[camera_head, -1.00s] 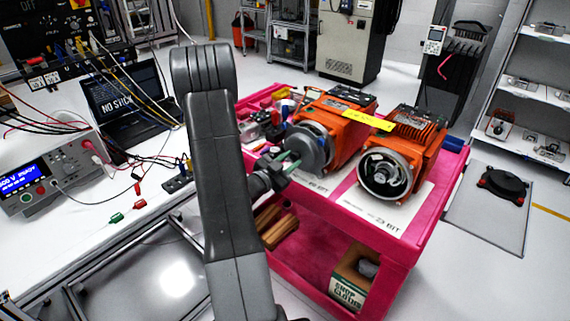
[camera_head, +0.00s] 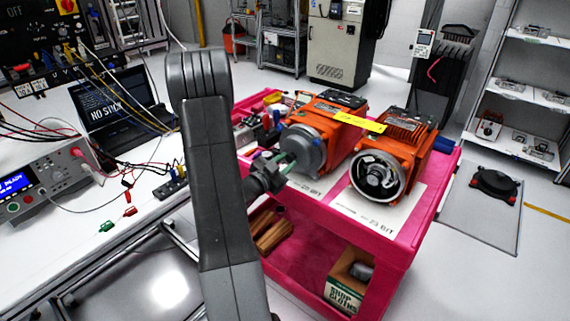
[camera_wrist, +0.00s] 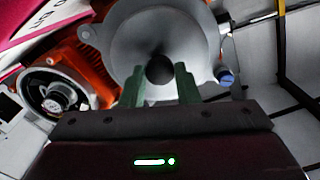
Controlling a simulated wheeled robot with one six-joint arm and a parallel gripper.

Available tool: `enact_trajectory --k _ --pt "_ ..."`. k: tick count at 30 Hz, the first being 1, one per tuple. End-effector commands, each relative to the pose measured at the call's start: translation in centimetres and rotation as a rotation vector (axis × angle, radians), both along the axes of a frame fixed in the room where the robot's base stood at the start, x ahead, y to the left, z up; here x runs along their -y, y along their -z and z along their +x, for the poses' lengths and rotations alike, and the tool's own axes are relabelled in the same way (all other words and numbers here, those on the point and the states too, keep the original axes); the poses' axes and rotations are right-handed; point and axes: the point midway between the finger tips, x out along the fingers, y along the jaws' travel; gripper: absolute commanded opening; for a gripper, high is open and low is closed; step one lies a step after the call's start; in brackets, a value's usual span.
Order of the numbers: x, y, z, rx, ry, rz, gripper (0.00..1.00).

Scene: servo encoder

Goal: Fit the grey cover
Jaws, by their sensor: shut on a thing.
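The grey cover (camera_head: 301,151) is a round cap with lugs at its rim and a dark knob at its centre. It is in front of the left orange motor (camera_head: 338,117); I cannot tell whether it touches the motor's face. My gripper (camera_head: 284,164) is shut on the cover's knob, its green fingers on either side. In the wrist view the cover (camera_wrist: 178,32) fills the top middle, with my fingers (camera_wrist: 160,84) around the dark knob. The right orange motor (camera_head: 404,142) has an open end with its round encoder (camera_head: 377,177) exposed.
Both motors stand on a pink cart (camera_head: 430,215) with printed white sheets under them. Small parts crowd the cart's left back. A white bench (camera_head: 95,185) with instruments and cables is at left.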

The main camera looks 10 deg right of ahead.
Motion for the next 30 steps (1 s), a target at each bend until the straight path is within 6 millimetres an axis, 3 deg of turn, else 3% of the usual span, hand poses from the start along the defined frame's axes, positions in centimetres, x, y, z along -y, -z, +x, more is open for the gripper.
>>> enact_trajectory --k 30 --pt "0.68 -0.08 0.57 0.002 0.000 -0.001 0.00"
